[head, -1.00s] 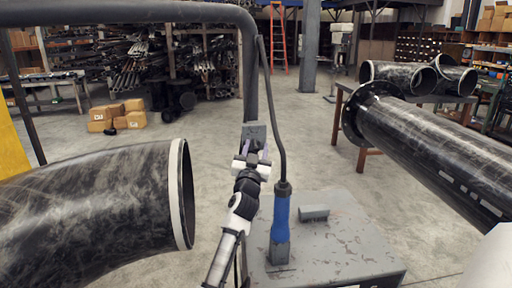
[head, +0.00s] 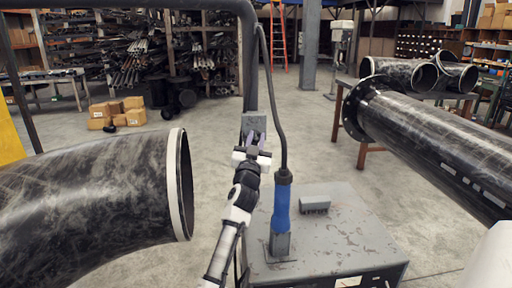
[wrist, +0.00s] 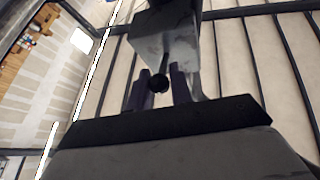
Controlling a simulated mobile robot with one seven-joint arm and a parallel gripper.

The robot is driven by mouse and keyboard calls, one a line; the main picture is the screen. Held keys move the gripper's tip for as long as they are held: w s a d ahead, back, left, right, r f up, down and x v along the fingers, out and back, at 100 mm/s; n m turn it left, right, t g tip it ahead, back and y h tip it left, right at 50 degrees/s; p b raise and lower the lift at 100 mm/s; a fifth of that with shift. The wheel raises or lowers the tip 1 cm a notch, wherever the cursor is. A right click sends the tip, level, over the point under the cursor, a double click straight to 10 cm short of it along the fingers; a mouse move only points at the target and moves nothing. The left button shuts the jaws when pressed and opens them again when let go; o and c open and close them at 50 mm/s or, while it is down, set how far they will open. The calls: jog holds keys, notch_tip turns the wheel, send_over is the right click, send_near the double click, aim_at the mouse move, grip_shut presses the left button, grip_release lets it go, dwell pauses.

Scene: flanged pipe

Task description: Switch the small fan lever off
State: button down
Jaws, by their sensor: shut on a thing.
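A small grey switch box (head: 254,123) is on the upright dark pipe, near the middle of the head view. The box also shows at the top of the wrist view (wrist: 165,40). The small fan lever (wrist: 159,84) shows in the wrist view as a dark stem with a round knob under the box. My gripper (head: 257,142) is just below the box, its purple-grey fingers pointing up at it. In the wrist view my gripper (wrist: 161,88) has its fingers on either side of the knob, shut on the lever. The lever's setting cannot be told.
A blue-sleeved hose fitting (head: 281,206) stands right of my arm on a grey machine top (head: 340,230). A large black pipe elbow (head: 100,195) is close on the left. A flanged black pipe (head: 430,140) lies on the right. Open floor (head: 205,150) lies beyond.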

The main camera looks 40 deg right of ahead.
jog(key=shift+f+m+t+h+b, duration=0.3)
jog(key=shift+f+h+b, duration=0.25)
jog(key=shift+b, duration=1.9)
jog(key=shift+w+r+h+b, duration=0.15)
jog(key=shift+r+h+b, duration=0.1)
jog(key=shift+b, duration=0.95)
jog(key=c, duration=1.3)
grip_release()
jog(key=shift+s+a+f, duration=0.25)
jog(key=shift+a+f, duration=0.05)
jog(key=shift+f, duration=0.15)
jog(key=b+v, duration=0.2)
jog(key=v, duration=1)
jog(key=shift+s+a+f+b, duration=0.15)
jog(key=shift+s+f+b, duration=0.1)
jog(key=shift+b, duration=0.15)
